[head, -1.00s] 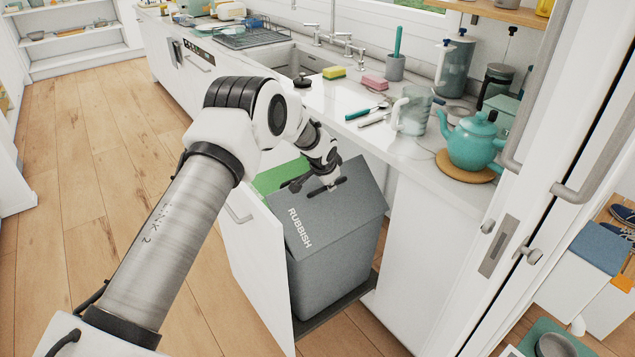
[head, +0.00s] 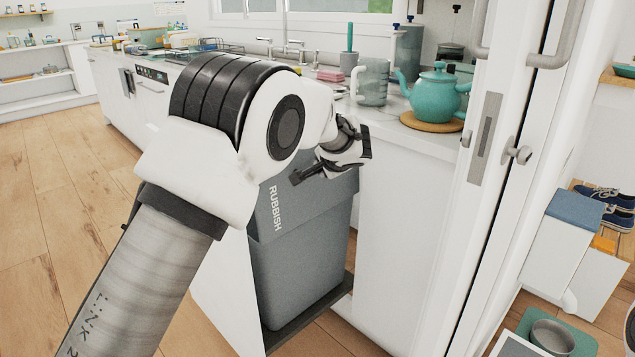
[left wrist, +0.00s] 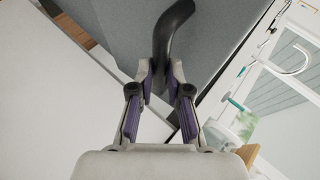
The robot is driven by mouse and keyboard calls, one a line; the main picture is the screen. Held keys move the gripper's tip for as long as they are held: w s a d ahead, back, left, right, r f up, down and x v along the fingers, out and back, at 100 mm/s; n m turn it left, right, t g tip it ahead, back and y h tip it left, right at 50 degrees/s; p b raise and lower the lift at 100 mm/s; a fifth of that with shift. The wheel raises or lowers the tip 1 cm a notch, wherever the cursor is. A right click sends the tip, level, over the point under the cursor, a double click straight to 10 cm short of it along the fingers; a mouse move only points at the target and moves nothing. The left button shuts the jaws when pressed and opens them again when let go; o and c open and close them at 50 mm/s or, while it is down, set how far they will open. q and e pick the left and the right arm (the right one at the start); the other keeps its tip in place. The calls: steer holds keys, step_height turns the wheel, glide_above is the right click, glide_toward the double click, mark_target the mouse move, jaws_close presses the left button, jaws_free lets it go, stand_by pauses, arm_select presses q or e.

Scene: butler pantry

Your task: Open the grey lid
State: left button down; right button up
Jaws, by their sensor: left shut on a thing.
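The grey lid (head: 312,203), marked RUBBISH, sits over the top of the tall grey rubbish bin (head: 300,275), with no clear gap between them. My left gripper (head: 326,168) is at the upper part of the lid. In the left wrist view its two fingers (left wrist: 162,78) are closed on the dark curved handle (left wrist: 173,32), with the grey lid (left wrist: 115,30) behind. My left arm hides the left and top edges of the lid, so its exact tilt is hard to tell. My right gripper is not in view.
The bin stands on a dark pull-out base (head: 335,303) under the counter. A white cabinet front (head: 400,240) is close on the right.

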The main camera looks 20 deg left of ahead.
arm_select(q)
steer(key=shift+s+d+f+b, duration=0.1)
steer(key=shift+s+f+b, duration=0.1)
steer(key=shift+f, duration=0.25)
steer(key=shift+s+d+f+b, duration=0.1)
steer(key=shift+s+f+b, duration=0.05)
steer(key=shift+f, duration=0.3)
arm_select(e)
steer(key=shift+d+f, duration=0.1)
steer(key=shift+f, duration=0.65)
arm_select(q)
steer(key=c, duration=1.3)
jaws_free()
steer(key=shift+c, duration=0.2)
steer(key=shift+o, duration=1)
steer(key=shift+w+a+f+g, duration=0.2)
steer(key=shift+w+g, duration=0.05)
steer(key=shift+g, duration=0.05)
steer(key=v, duration=1.2)
steer(key=shift+r, duration=0.25)
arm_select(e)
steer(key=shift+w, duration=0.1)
